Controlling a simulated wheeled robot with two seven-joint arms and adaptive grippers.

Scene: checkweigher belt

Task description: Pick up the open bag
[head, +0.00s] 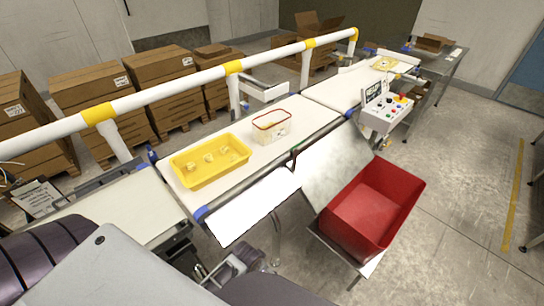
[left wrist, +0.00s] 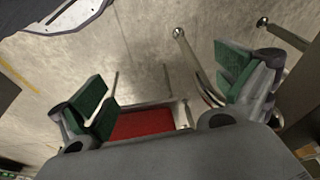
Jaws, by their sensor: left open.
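A clear, open-topped container with a red rim (head: 271,126) stands upright on the white belt in the head view. It holds something pale low inside; it may be the open bag, but I cannot tell for sure. A yellow tray (head: 241,154) with several pale pieces sits left of it on the belt. My left gripper (head: 226,269) is low in front of the belt, apart from both. In the left wrist view the left gripper (left wrist: 168,92) has its green-padded fingers spread, with nothing between them. My right gripper is not in view.
A red bin (head: 402,188) stands below a sloping metal chute (head: 337,160) in front of the belt. A white rail with yellow bands (head: 170,95) runs behind the belt. A button panel (head: 387,113) stands at the right.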

